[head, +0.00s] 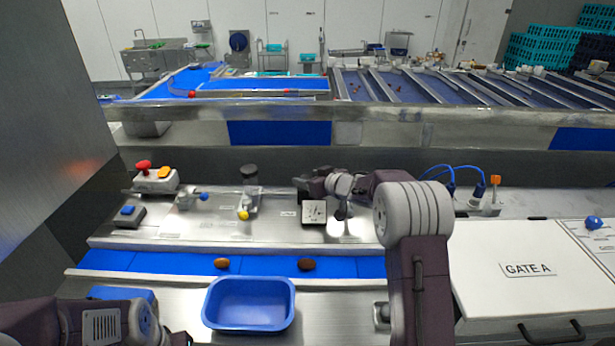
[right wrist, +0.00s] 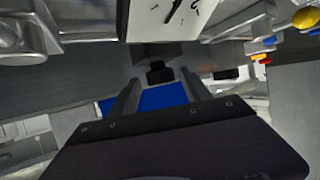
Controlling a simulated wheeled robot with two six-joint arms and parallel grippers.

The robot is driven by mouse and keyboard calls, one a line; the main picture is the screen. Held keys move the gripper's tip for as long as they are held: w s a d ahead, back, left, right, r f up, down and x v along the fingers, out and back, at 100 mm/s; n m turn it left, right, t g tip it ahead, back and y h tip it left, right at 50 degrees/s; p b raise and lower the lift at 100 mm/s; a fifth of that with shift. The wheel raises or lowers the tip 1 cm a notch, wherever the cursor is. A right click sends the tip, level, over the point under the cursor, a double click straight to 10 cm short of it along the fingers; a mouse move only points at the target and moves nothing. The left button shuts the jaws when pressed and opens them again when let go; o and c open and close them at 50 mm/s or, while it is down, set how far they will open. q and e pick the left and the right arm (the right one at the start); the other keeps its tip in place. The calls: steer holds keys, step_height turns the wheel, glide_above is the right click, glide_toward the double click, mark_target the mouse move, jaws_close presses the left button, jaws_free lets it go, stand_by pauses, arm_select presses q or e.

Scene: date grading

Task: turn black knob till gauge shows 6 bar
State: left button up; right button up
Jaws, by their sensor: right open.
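A black knob (head: 249,172) stands upright on top of a regulator with a yellow lower end, left of centre in the head view. A square white gauge (head: 314,211) stands to its right; its dark needle is too small to read. The gauge also shows cut off at the top of the right wrist view (right wrist: 172,18). My right gripper (head: 309,188) is at the gauge, to the right of the knob. In the wrist view its fingers are apart, with a small black part (right wrist: 160,72) showing beyond the gap; I cannot tell whether it is touched. My left gripper is mostly cut off at bottom left.
A red button box (head: 155,180) and a blue-handled valve (head: 188,200) stand left of the regulator. Two dates (head: 307,264) lie on the blue belt (head: 345,265). A blue tray (head: 249,304) is in front. The GATE A panel (head: 500,250) is at right.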

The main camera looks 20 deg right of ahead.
steer(key=shift+w, duration=0.15)
steer(key=shift+s+r, duration=0.2)
steer(key=shift+s, duration=0.35)
steer(key=shift+c, duration=0.6)
jaws_close()
arm_select(q)
steer(key=shift+s+r, duration=0.15)
steer(key=shift+s, duration=0.3)
arm_select(e)
steer(key=shift+f, duration=0.1)
